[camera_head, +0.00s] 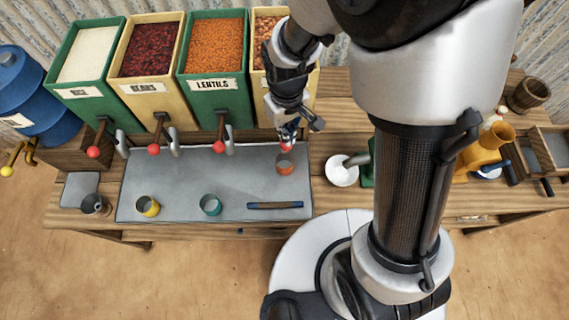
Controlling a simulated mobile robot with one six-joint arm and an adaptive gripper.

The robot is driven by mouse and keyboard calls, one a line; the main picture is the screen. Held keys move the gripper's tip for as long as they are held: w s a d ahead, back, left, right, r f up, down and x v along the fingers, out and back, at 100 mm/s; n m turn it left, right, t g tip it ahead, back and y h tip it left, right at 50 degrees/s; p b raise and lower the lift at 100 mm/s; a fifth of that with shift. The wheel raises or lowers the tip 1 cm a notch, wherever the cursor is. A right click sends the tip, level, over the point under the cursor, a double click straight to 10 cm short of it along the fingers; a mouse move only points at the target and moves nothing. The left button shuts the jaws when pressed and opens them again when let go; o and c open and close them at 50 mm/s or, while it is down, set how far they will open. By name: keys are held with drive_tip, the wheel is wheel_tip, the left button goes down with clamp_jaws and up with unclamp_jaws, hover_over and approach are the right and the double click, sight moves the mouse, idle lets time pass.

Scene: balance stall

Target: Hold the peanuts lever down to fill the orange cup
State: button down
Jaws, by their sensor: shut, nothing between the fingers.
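The fourth bin (268,28), pale yellow with brown nuts showing at its top, stands at the right end of the row; its label is hidden behind my arm. A red lever knob (287,148) shows right below my gripper (287,140). My gripper is shut and empty, pointing down at the knob; I cannot tell whether it presses on it. The orange cup (285,164) stands on the grey mat just below the knob. Its inside is too small to tell how full it is.
Bins of rice (86,56), beans (158,50) and lentils (215,57) stand to the left with red-knobbed levers. A yellow cup (148,206), a teal cup (210,205) and a blue-brown bar (275,205) lie along the grey mat (180,180). A white bowl (342,170) stands right.

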wheel_tip(320, 180, down, 6)
drive_tip(key=b, duration=0.5)
drive_tip(key=shift+r, duration=0.1)
drive_tip(key=shift+r+p, duration=0.25)
drive_tip(key=shift+p, duration=0.05)
idle(2.6)
wheel_tip(320, 180, up, 6)
drive_tip(key=p, duration=0.4)
drive_tip(key=shift+f, duration=0.35)
